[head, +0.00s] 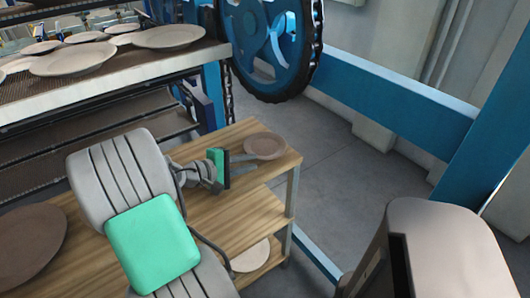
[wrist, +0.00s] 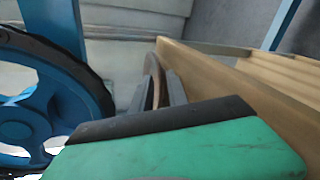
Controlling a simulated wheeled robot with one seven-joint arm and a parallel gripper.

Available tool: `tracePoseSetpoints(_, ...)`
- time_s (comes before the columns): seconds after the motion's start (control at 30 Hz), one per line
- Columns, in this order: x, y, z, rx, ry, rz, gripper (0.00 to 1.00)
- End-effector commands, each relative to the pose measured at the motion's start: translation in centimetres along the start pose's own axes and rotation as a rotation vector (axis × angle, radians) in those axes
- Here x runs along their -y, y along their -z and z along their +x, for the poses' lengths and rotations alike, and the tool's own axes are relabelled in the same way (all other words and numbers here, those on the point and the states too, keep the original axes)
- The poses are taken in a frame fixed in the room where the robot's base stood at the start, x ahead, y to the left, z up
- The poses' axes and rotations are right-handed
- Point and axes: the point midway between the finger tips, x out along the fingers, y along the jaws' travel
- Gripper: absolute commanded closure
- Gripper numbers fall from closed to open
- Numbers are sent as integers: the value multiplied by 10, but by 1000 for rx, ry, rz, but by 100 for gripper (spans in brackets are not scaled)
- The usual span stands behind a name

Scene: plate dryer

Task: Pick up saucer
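A brown saucer (head: 265,145) is at the far right corner of the wooden table, with its face up. In the wrist view the saucer (wrist: 154,78) shows nearly edge-on, at the fingers. My gripper (head: 245,163) reaches towards it from the left, low over the table. Its two grey fingers are spread apart. The upper finger in the head view meets the saucer's near rim; the lower one passes clear of it. In the wrist view the gripper (wrist: 162,88) has the saucer's edge between its fingers. Whether either finger touches is unclear.
The wooden table (head: 245,205) has bare top around my arm. A large brown plate (head: 28,240) lies at left, and a pale plate (head: 251,256) on the lower shelf. A rack with several plates (head: 72,59) and a blue wheel (head: 265,40) stand behind.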

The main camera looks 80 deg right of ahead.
Motion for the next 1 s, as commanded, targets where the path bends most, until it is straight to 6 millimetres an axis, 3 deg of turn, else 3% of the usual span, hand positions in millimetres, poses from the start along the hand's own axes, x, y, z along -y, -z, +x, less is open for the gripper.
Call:
tracePoseSetpoints(0.1, 1, -4, 23, 4, 2, 2, 81)
tracePoseSetpoints(0.27, 0, -3, 43, -1, 3, 2, 81)
tracePoseSetpoints(0.47, 0, -3, 44, -3, 1, 1, 81)
tracePoseSetpoints(0.73, 0, -3, 44, -3, 2, 2, 100)
tracePoseSetpoints(1.0, 0, -3, 44, -3, 2, 2, 100)
